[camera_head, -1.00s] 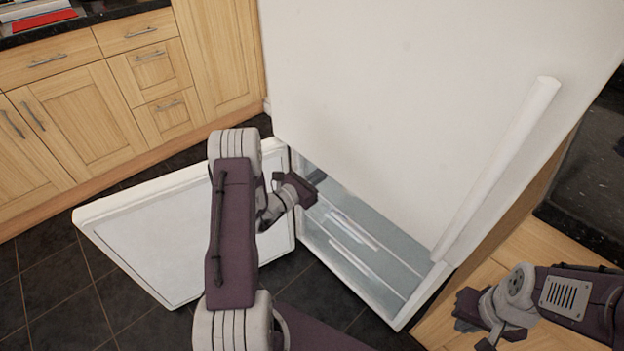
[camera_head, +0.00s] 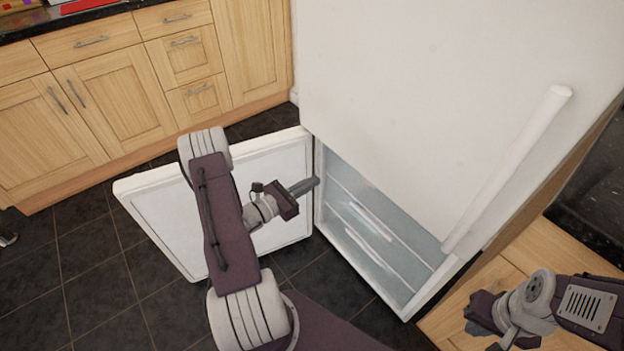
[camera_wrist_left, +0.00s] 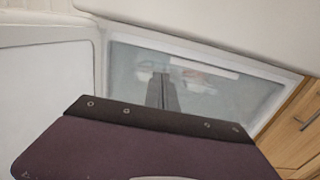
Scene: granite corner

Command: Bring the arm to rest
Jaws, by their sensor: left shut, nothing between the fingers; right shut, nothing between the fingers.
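My left gripper (camera_head: 306,186) is shut and empty in the head view, in front of the fridge's lower opening, near the hinge side of the open lower door. In the left wrist view its closed fingers (camera_wrist_left: 161,92) point toward the open compartment. My left arm (camera_head: 220,215) reaches up and across in front of the open door. My right gripper (camera_head: 487,330) is low at the right, in front of wooden cabinets; its fingertips are hard to make out, and I see nothing held in it.
The lower fridge door (camera_head: 160,215) stands open to the left. The lower compartment (camera_head: 375,230) shows clear drawer fronts. The upper door (camera_head: 410,90) is closed, with a long white handle (camera_head: 510,165). Wooden cabinets (camera_head: 120,110) line the back left.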

